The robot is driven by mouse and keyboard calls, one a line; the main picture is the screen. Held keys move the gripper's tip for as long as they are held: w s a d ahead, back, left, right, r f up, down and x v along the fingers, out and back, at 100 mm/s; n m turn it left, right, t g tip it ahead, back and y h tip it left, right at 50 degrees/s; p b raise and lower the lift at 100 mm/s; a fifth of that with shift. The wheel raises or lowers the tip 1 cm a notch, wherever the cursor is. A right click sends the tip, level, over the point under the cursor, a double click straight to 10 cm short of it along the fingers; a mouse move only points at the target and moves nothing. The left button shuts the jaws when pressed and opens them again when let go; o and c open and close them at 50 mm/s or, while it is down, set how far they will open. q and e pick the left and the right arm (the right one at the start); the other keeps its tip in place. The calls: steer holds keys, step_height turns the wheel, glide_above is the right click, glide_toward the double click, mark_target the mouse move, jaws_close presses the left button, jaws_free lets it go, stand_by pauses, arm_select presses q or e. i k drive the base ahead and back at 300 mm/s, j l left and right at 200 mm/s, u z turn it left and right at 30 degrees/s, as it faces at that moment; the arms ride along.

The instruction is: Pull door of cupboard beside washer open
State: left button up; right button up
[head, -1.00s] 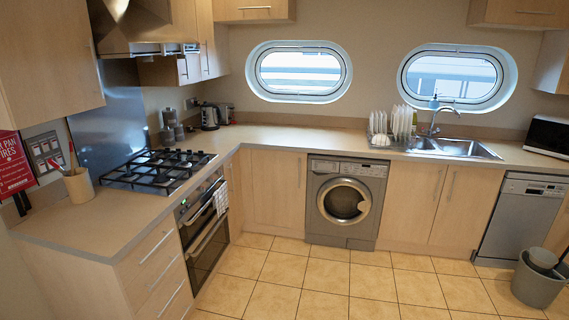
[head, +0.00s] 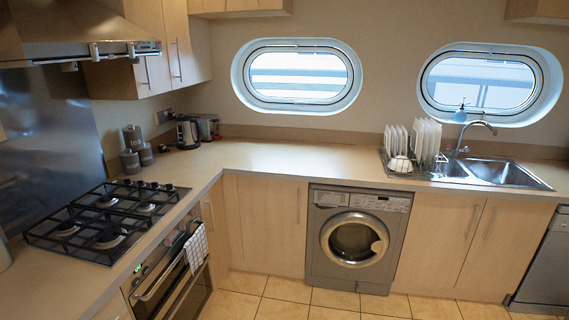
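The silver-grey washer (head: 354,243) stands under the counter in the middle of the head view, its round door shut. Directly to its left is a light wood cupboard door (head: 268,225), shut, with a vertical bar handle (head: 299,206) near its right edge. To the washer's right are two shut light wood doors, the nearer one (head: 437,238) beside the washer and another (head: 505,245) beyond it, with vertical handles near where they meet. Neither of my grippers shows in the head view.
The counter (head: 290,160) runs along the back and left, with a gas hob (head: 105,217) and an oven (head: 175,280) on the left. A dish rack (head: 405,168) and a sink (head: 500,173) are at the right. The tiled floor (head: 290,290) before the washer is clear.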

mark_target(274, 212)
steer(key=i, duration=1.7)
steer(key=i+z, duration=0.15)
steer(key=i, duration=0.35)
steer(key=i+j+z, duration=0.1)
steer(key=i, duration=0.35)
steer(key=i+j+z, duration=0.15)
steer(key=i, duration=0.35)
